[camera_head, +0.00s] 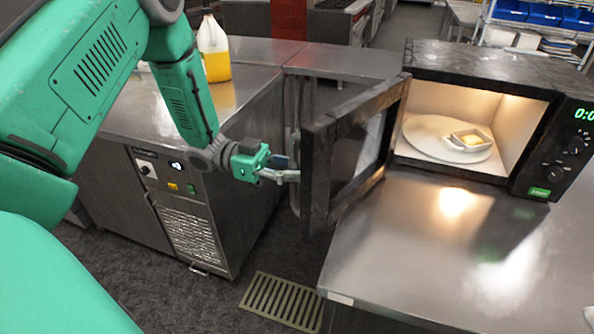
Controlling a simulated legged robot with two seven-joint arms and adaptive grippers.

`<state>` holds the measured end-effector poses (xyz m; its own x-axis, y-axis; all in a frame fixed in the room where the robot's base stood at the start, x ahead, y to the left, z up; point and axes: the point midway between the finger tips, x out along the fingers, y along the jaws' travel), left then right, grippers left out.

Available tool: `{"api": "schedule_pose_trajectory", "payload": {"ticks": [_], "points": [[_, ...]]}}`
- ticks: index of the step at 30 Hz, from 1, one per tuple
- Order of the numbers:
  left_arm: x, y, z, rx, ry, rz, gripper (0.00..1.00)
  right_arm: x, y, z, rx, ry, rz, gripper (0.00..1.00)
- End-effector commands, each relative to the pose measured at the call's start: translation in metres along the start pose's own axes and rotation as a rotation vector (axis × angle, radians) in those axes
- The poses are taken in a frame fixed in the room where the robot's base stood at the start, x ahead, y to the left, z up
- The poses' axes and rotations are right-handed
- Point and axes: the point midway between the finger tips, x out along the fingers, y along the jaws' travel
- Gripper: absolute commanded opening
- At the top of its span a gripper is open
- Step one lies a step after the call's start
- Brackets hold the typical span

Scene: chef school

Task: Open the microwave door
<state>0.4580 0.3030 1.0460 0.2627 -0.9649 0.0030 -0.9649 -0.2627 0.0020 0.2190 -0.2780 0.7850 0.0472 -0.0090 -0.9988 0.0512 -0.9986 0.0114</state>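The black microwave (470,65) stands at the back right on a steel counter. Its door (350,150) is swung wide open to the left, and the lit inside shows. A small white dish (472,140) with something yellow sits on the round plate (430,135) inside. My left gripper (290,176) is at the outer edge of the door, by the handle (295,130). Its fingertips are partly hidden at the handle, so I cannot tell whether they are shut on it. My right gripper is not in view.
The steel counter (420,240) in front of the microwave is clear. Another steel unit (130,195) stands at the left, with a jug of yellow liquid (213,50) on top. A floor gap with a drain grate (283,300) lies between them.

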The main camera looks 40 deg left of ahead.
Motion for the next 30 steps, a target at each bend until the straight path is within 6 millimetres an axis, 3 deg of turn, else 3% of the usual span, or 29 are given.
{"api": "schedule_pose_trajectory", "payload": {"ticks": [2, 5, 6, 17, 23, 30], "points": [[-0.001, 0.003, 0.002, -0.007, -0.004, 0.005, 0.00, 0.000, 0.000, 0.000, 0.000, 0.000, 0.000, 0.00], [-0.002, 0.002, 0.002, -0.006, -0.003, 0.004, 0.33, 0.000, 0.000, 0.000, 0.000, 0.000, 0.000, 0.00], [-0.002, 0.002, 0.002, -0.006, -0.002, 0.004, 0.34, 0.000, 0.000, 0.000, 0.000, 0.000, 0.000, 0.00], [-0.007, -0.001, 0.002, -0.005, 0.000, 0.001, 0.34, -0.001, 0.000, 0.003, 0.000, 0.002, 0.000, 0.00], [-0.038, -0.001, 0.002, -0.003, -0.002, -0.002, 0.34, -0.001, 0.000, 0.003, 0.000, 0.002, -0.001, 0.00], [-0.089, -0.001, 0.003, -0.004, -0.002, -0.001, 0.34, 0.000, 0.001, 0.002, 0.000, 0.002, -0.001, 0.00]]}}
